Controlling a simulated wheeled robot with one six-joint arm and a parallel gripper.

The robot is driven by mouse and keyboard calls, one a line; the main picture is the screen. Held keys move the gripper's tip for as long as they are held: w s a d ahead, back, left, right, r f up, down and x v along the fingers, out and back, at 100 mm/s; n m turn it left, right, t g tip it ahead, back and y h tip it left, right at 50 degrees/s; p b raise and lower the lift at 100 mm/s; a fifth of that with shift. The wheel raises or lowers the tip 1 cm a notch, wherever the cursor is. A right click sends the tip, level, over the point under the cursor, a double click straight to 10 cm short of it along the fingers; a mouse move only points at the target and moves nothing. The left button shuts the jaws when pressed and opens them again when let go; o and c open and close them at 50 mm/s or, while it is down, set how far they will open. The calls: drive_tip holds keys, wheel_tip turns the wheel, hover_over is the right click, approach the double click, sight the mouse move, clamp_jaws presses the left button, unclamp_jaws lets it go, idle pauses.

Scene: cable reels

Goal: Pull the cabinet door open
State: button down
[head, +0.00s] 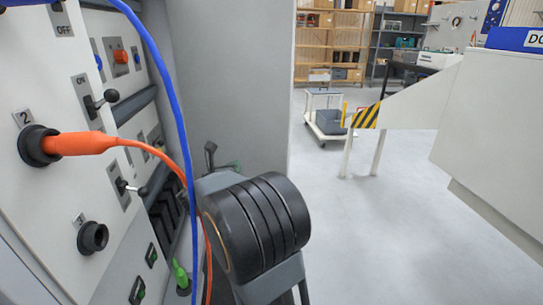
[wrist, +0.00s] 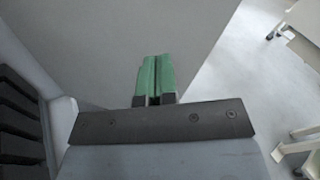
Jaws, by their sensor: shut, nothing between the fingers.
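The cabinet door (head: 240,75) is a tall plain grey panel that stands swung out from the cabinet front, with the cabinet's inside showing to its left. It fills much of the wrist view as a grey surface (wrist: 100,45). My gripper (wrist: 155,78) has green fingers, pressed together with nothing between them, in front of the door's inner face. In the head view my gripper (head: 236,166) is mostly hidden behind my black arm joint, low by the door. I cannot tell whether the fingertips touch the door. No door handle shows.
The cabinet's panel (head: 75,195) carries switches, levers and sockets. An orange plug (head: 80,144) with its cable and a blue cable (head: 160,60) hang close to my arm. Open floor (head: 350,230) lies right of the door, with a low trolley (head: 325,125) and a white table (head: 405,115) beyond.

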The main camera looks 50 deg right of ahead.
drive_tip(key=s+d+r+m+g+h, duration=0.1)
drive_tip(key=s+m+g, duration=0.2)
drive_tip(key=m, duration=0.2)
drive_tip(key=m+b, duration=0.1)
drive_tip(key=m, duration=0.1)
approach(275, 146)
drive_tip(key=shift+g+h, duration=0.3)
drive_tip(key=d, duration=0.5)
drive_tip(key=w+d, duration=0.1)
drive_tip(key=d, duration=0.1)
drive_tip(key=shift+d+f, duration=0.2)
drive_tip(key=shift+f, duration=0.05)
